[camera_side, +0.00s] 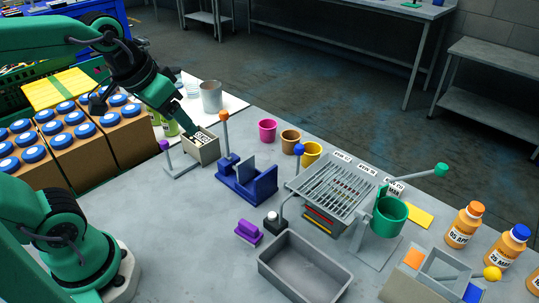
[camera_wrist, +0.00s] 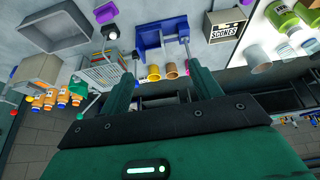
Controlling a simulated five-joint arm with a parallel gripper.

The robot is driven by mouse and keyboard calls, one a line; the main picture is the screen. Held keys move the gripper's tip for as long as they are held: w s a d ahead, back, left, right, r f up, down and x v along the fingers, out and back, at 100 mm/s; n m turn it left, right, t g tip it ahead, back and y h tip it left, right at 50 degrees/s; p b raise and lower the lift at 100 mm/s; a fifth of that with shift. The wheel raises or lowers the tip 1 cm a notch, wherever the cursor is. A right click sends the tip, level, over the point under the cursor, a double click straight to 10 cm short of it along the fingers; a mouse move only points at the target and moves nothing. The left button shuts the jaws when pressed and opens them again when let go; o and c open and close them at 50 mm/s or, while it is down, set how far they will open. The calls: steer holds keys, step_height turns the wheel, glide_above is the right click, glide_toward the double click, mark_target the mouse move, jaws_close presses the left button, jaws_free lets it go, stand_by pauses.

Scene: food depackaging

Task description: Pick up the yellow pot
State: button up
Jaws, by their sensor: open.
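The yellow pot (camera_side: 311,155) stands upright on the grey table in the side view, at the right end of a row with a brown pot (camera_side: 290,141) and a pink pot (camera_side: 267,130). In the wrist view the yellow pot (camera_wrist: 153,74) shows between my two fingers, with the brown pot (camera_wrist: 171,72) beside it. My gripper (camera_side: 190,127) is over the SCONES box at the left, well apart from the yellow pot. In the wrist view my gripper (camera_wrist: 162,84) has its fingers apart with nothing held.
The SCONES box (camera_side: 202,148) is below my gripper. A blue fixture (camera_side: 247,181) and a slotted rack (camera_side: 330,185) stand near the pots, with a blue-knobbed lever (camera_side: 299,150) close to the yellow pot. A grey bin (camera_side: 305,268) is in front.

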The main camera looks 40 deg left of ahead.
steer(key=w+d+r+g, duration=0.1)
steer(key=w+r, duration=0.1)
steer(key=w, duration=0.9)
steer(key=n+g, duration=0.2)
steer(key=g, duration=0.2)
glide_above(310, 148)
steer(key=f, duration=1.8)
steer(key=shift+s, duration=0.2)
steer(key=shift+w+f, duration=0.15)
steer(key=shift+f, duration=0.1)
steer(key=shift+f, duration=0.1)
steer(key=shift+f, duration=1.2)
steer(key=shift+f, duration=0.1)
